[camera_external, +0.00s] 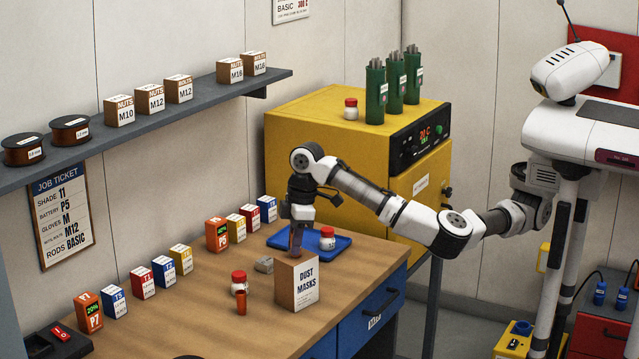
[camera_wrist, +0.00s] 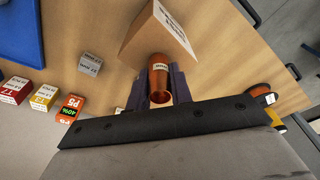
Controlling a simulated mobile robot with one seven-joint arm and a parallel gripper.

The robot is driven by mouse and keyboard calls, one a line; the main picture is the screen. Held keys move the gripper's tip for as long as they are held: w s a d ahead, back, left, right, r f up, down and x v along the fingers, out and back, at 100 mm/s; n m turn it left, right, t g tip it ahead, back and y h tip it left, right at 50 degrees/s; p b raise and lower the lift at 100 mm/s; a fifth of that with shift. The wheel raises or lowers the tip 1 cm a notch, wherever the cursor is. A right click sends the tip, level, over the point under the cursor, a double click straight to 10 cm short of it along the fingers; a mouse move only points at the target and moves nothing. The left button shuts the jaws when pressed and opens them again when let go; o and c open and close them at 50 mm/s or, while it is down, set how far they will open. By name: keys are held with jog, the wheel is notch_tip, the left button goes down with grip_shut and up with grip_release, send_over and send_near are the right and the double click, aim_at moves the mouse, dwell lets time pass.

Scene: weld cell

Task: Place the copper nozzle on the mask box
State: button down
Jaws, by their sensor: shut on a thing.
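My gripper (camera_external: 296,243) points down at the mask box, a brown carton labelled "DUST MASKS" (camera_external: 284,284), near the bench front. In the wrist view my gripper (camera_wrist: 160,84) is shut on the copper nozzle (camera_wrist: 160,68), a shiny copper tube with a small white label, between two dark fingers. The nozzle overlaps the mask box (camera_wrist: 140,38) in that view. In the external view the fingers mostly hide the nozzle, just over the top of the box. I cannot tell whether the nozzle touches the box.
A red-capped jar (camera_external: 239,283) and an orange cylinder (camera_external: 241,302) stand left of the box. A grey block (camera_external: 264,265) lies behind it. A blue tray (camera_external: 281,240) holds another red-capped jar (camera_external: 327,239). Coloured cartons line the bench's wall side.

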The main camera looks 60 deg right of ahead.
jog(key=shift+f, duration=0.2)
jog(key=c, duration=1.3)
grip_release()
jog(key=shift+r, duration=0.1)
jog(key=shift+o, duration=0.2)
